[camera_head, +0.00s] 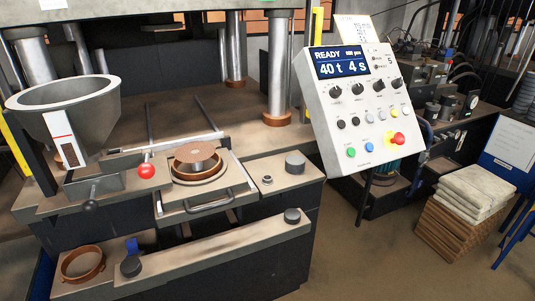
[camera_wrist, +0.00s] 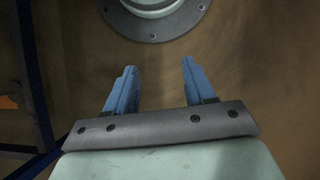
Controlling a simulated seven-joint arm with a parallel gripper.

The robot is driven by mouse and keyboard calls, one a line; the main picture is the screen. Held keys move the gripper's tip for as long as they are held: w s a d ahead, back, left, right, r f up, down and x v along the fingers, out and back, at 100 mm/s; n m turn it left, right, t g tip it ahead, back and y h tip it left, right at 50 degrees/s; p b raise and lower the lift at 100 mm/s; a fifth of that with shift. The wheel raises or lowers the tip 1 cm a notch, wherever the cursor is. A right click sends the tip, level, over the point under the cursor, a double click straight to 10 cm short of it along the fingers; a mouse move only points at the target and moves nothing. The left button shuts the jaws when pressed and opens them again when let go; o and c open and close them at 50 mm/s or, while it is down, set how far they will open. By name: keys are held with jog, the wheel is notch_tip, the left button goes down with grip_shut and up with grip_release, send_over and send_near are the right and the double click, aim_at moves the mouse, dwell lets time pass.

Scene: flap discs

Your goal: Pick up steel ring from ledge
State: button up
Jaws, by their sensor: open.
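A small steel ring (camera_head: 267,180) lies on the ledge (camera_head: 250,166) right of the sliding plate with the handle, in the head view. A short grey cylinder (camera_head: 294,162) stands on the same ledge, behind and right of the ring. My gripper (camera_wrist: 159,63) shows only in the wrist view. Its two blue fingers are apart with nothing between them, over a brown floor. The ring is not in the wrist view, and my gripper is not in the head view, so the distance between them cannot be told.
A control panel (camera_head: 355,105) leans right of the ledge, beside a press column (camera_head: 279,70). A grey hopper (camera_head: 65,112) and red knob (camera_head: 146,171) are left. A lower bar (camera_head: 225,255) carries dark knobs. A brown ring (camera_head: 82,264) lies lower left.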

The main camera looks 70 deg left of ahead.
jog(key=w+a+r+n+t, duration=0.1)
jog(key=w+a+r+n, duration=0.1)
jog(key=w+a+r, duration=0.55)
jog(key=w+a+r+n+t, duration=0.15)
jog(key=w+a+r, duration=0.25)
jog(key=w+a, duration=0.55)
jog(key=a+r+n+t, duration=0.1)
jog(key=a+r+n, duration=0.1)
jog(key=a+r, duration=0.8)
jog(key=a+r+n, duration=0.2)
jog(key=a+r, duration=0.4)
jog(key=a, duration=0.7)
notch_tip(320, 180, up, 41)
jog(key=n+t, duration=0.2)
jog(key=n, duration=0.4)
send_over(267, 179)
jog(key=d, duration=0.1)
jog(key=shift+m+y, duration=0.25)
jog(key=shift+y, duration=0.05)
jog(key=shift+s+f, duration=0.2)
jog(key=shift+f, duration=3.5)
